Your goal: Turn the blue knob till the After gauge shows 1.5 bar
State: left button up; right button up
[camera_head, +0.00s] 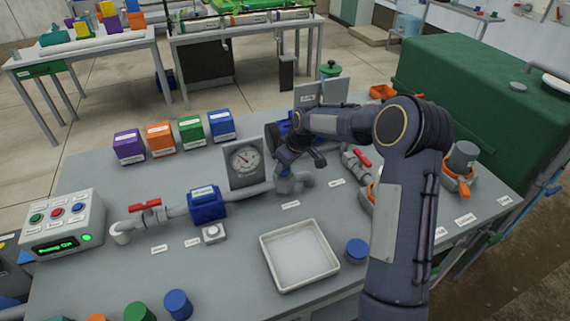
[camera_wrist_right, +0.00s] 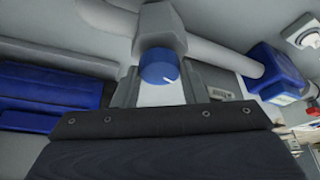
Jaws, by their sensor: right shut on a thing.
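The blue knob (camera_wrist_right: 159,68) shows in the right wrist view, with a white pointer mark at its lower right, on the grey pipe fitting. My right gripper (camera_head: 292,168) is shut on it, with a grey finger on each side in the wrist view. In the head view the gripper and wrist cover the knob. A round gauge (camera_head: 245,160) on a grey plate stands left of the gripper, its needle pointing up and left. Its label and exact value are too small to read. I cannot tell if it is the After gauge. My left gripper is not in view.
A grey pipe carries a red-handled valve (camera_head: 146,206) and a blue housing (camera_head: 206,205). A white tray (camera_head: 299,256) and a blue cap (camera_head: 357,251) lie in front. Coloured boxes (camera_head: 190,132) stand behind. A control box (camera_head: 64,225) stands at left.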

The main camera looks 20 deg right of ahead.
jog(key=o, duration=1)
jog(key=shift+c, duration=0.2)
jog(key=v, duration=0.8)
jog(key=shift+b, duration=0.45)
jog(key=s+a+r+m, duration=0.2)
jog(key=s+r, duration=0.2)
jog(key=s, duration=0.4)
jog(key=s+a+r+m, duration=0.15)
jog(key=s+r, duration=0.25)
jog(key=s, duration=0.5)
jog(key=s+a+f+m+y, duration=0.1)
jog(key=s+a+f, duration=0.1)
jog(key=s, duration=0.6)
jog(key=s+a+f+m+t, duration=0.1)
jog(key=s+a+f+m, duration=0.1)
jog(key=s+a, duration=0.3)
jog(key=s, duration=0.4)
jog(key=shift+s+f+y, duration=0.25)
jog(key=shift+f+y, duration=0.1)
jog(key=shift+y, duration=0.05)
